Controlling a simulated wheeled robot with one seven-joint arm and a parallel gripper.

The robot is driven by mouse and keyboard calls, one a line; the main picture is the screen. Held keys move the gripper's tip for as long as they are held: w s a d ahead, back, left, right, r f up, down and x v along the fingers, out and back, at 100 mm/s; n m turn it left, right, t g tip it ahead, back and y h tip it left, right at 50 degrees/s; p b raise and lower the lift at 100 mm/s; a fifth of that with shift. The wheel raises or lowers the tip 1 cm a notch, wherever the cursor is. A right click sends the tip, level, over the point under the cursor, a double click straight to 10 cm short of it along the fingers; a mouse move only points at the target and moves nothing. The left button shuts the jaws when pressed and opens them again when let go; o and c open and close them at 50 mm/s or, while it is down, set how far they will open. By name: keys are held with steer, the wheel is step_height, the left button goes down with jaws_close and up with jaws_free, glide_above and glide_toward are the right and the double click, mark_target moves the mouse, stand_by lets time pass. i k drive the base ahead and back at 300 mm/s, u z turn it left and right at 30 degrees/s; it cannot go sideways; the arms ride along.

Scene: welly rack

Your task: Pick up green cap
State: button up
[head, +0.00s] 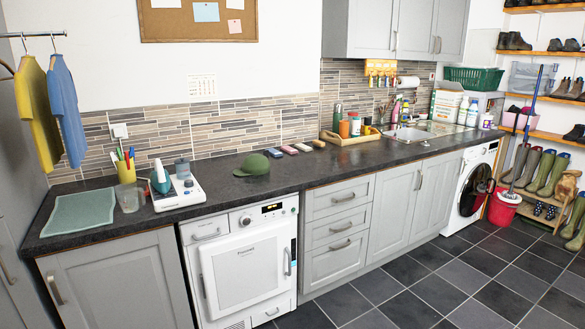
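The green cap (252,165) lies on the dark countertop (222,187), above the white front-loading appliance (245,265). Its crown faces up and its brim points to the lower left. Nothing touches or covers it from what I can see. My gripper is not in the head view.
A white device (180,192) and a yellow pen cup (126,172) stand left of the cap. Several small coloured items (290,150) lie to its right, before a wooden tray (350,137). Counter around the cap is bare. The tiled floor (390,290) in front is clear.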

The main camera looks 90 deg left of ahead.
mark_target(254, 163)
steer(key=u, duration=3)
steer(key=i, duration=0.85)
steer(key=z, duration=0.5)
steer(key=i, duration=2.15)
steer(key=u, duration=0.85)
steer(key=i, duration=1.2)
steer(key=u, duration=0.65)
